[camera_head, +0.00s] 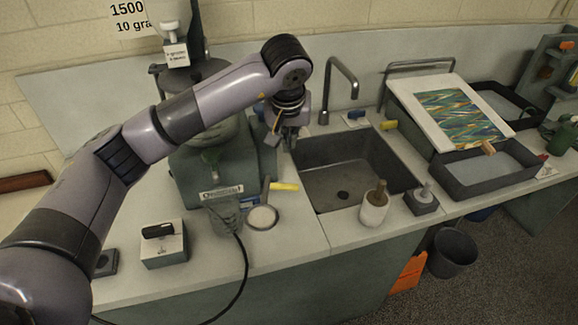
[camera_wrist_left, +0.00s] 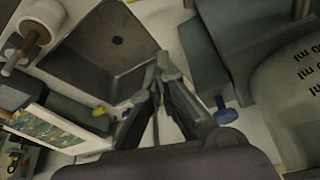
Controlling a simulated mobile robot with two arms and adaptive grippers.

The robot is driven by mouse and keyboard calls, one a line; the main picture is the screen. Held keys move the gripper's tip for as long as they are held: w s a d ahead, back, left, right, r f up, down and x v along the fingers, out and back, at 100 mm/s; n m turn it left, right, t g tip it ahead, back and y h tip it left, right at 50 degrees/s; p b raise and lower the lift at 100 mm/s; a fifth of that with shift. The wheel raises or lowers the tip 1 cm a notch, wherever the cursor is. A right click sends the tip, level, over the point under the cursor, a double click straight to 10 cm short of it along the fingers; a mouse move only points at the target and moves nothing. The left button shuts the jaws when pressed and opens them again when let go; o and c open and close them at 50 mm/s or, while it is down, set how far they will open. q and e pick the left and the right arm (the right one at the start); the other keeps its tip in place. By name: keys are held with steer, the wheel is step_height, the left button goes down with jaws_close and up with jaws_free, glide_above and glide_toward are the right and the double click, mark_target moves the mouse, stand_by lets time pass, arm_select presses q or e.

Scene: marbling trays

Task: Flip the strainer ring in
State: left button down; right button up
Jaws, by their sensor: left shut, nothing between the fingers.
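My left gripper (camera_head: 289,142) is shut and empty, pointing down between the green machine (camera_head: 185,180) and the sink. In the left wrist view its fingertips (camera_wrist_left: 158,68) meet near the sink's edge. I cannot surely identify the strainer ring. A round pale disc with a dark rim (camera_head: 262,217) lies on the counter in front of the machine, well apart from the gripper. The machine's bowl is partly hidden behind my left arm. A blue knob (camera_wrist_left: 225,113) shows beside the fingers in the left wrist view. My right gripper is not in view.
The sink (camera_head: 345,190) with its tap (camera_head: 343,75) is right of the gripper. Trays (camera_head: 485,180) are at the right. A cable hangs over the front edge.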

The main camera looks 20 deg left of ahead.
arm_select(q)
step_height(320, 180, down, 8)
steer(key=s+p, duration=0.1)
steer(key=p, duration=0.3)
steer(key=shift+s+d+p, duration=0.15)
steer(key=shift+p, duration=0.25)
steer(key=shift+s+m+b, duration=0.15)
steer(key=shift+m+b, duration=0.25)
steer(key=shift+b, duration=0.3)
